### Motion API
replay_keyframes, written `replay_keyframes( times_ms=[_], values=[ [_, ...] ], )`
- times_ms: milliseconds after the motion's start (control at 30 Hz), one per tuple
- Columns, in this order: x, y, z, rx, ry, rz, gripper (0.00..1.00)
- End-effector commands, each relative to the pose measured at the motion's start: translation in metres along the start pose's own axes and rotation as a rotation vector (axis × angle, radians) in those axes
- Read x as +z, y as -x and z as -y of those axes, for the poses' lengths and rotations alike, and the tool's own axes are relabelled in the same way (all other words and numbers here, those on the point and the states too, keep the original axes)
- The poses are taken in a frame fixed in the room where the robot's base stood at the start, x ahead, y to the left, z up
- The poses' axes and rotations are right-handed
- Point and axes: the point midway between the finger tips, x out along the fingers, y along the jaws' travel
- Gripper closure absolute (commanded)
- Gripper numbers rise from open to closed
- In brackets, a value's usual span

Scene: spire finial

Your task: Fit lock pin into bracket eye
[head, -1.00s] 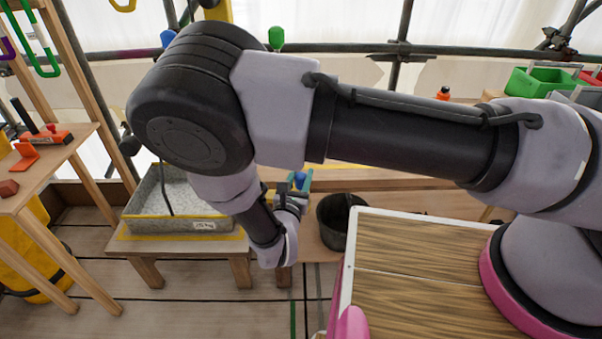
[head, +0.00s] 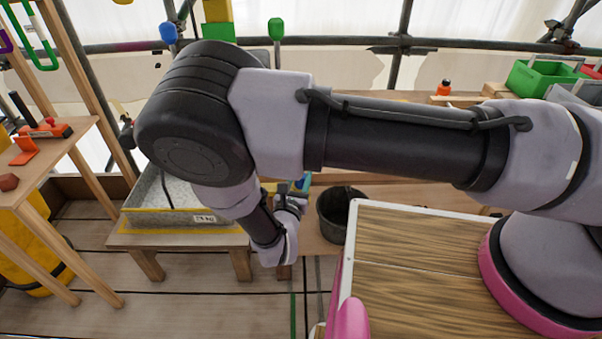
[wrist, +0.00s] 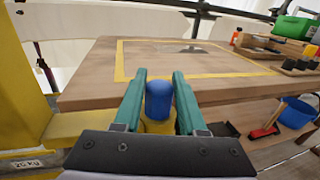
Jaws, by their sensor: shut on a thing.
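My gripper (wrist: 157,97) shows in the wrist view with two teal fingers. It is shut on a blue, rounded knob-like piece (wrist: 158,98) with yellow below it, which appears to be the lock pin. The piece stands upright between the fingers, and its lower end is hidden behind the dark gripper body. I cannot make out the bracket eye in either view.
A wooden table (wrist: 90,84) with a yellow outlined area lies ahead in the wrist view, with a yellow post (wrist: 20,85) at left. In the head view a stone tray (head: 170,217) sits on a low bench, beside a black bucket (head: 335,222). Scaffold pipes cross behind.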

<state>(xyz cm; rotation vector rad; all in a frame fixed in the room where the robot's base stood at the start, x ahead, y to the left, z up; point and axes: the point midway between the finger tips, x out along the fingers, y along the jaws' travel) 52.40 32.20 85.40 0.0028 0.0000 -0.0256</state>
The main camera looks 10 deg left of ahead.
Motion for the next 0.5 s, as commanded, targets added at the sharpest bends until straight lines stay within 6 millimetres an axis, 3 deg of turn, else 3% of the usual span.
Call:
replay_keyframes(
  times_ms=[33,100,133,500],
  values=[
    [-0.0007,0.0000,0.0000,0.000,0.000,0.000,0.56],
    [-0.0004,0.0000,0.0000,0.000,0.000,0.000,0.29],
    [-0.0004,0.0000,0.0000,0.000,0.000,0.000,0.25],
    [-0.0005,0.0049,-0.0003,0.001,0.000,-0.001,0.25]
  ],
)
